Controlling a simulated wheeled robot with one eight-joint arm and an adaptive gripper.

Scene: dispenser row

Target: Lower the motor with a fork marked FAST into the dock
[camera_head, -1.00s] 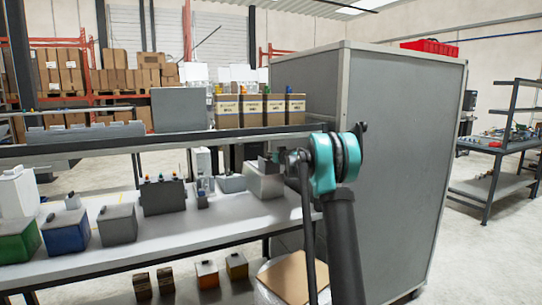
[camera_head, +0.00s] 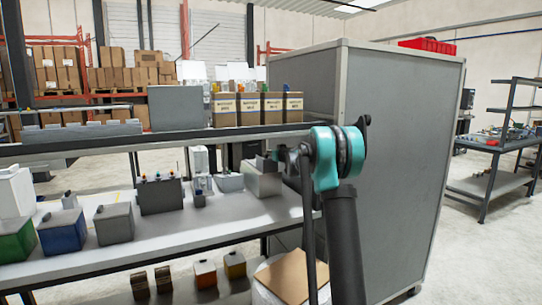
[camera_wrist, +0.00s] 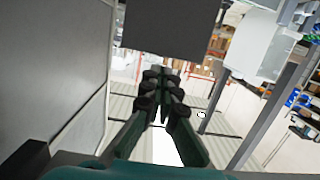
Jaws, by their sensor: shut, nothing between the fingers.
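My gripper (camera_wrist: 163,84) shows in the wrist view with its dark fingers together and nothing between them. A dark grey flat panel (camera_wrist: 170,24) fills the top of that view, beyond the fingers. In the head view my arm's teal joint is raised in front of the bench, and I cannot make out the fingers there. No FAST marking is legible, so I cannot tell which thing is the motor or which is the dock. A dark block with several coloured knobs (camera_head: 161,198) stands on the bench (camera_head: 180,242).
Green (camera_head: 14,241), blue (camera_head: 62,233) and grey (camera_head: 114,224) boxes line the bench's left part. Several labelled cartons (camera_head: 248,108) stand on the upper shelf. A tall grey cabinet (camera_head: 400,160) stands close to my arm on the right. Small boxes (camera_head: 205,273) sit below the bench.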

